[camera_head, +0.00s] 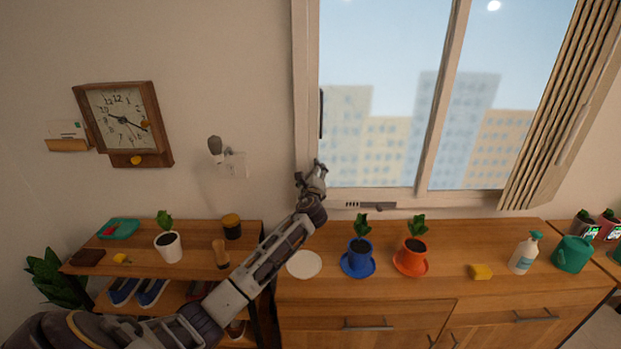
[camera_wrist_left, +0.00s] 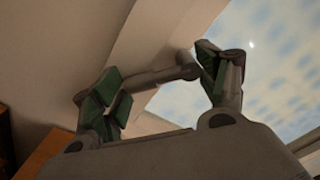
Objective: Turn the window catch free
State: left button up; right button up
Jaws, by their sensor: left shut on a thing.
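The window (camera_head: 390,100) has a pale frame, with its lower left corner behind my left gripper (camera_head: 311,175). In the left wrist view a grey bar with a rounded end, which I take to be the window catch (camera_wrist_left: 156,77), lies between the two green-padded fingers. My left gripper is shut on this bar at the window frame. In the head view the gripper hides the catch. A dark upright handle (camera_head: 321,113) is on the left frame, above the gripper. My right gripper is not in view.
A dark flat piece (camera_head: 370,205) lies along the sill, right of my gripper. Below, the cabinet (camera_head: 450,285) holds a white disc (camera_head: 304,264), a blue pot (camera_head: 359,255) and an orange pot (camera_head: 412,255). A wall lamp (camera_head: 216,150) is to the left.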

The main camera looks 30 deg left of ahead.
pick_arm(q)
jog(key=n+b, duration=0.1)
jog(key=n, duration=0.2)
jog(key=d+n+b, duration=0.1)
jog(key=n+b, duration=0.1)
jog(key=w+f+n+b, duration=0.1)
jog(key=n, duration=0.2)
jog(key=shift+d+n, duration=0.3)
jog(key=o, duration=1.4)
jog(key=shift+w+a+f, duration=0.1)
jog(key=shift+w, duration=0.1)
jog(key=shift+s, duration=0.2)
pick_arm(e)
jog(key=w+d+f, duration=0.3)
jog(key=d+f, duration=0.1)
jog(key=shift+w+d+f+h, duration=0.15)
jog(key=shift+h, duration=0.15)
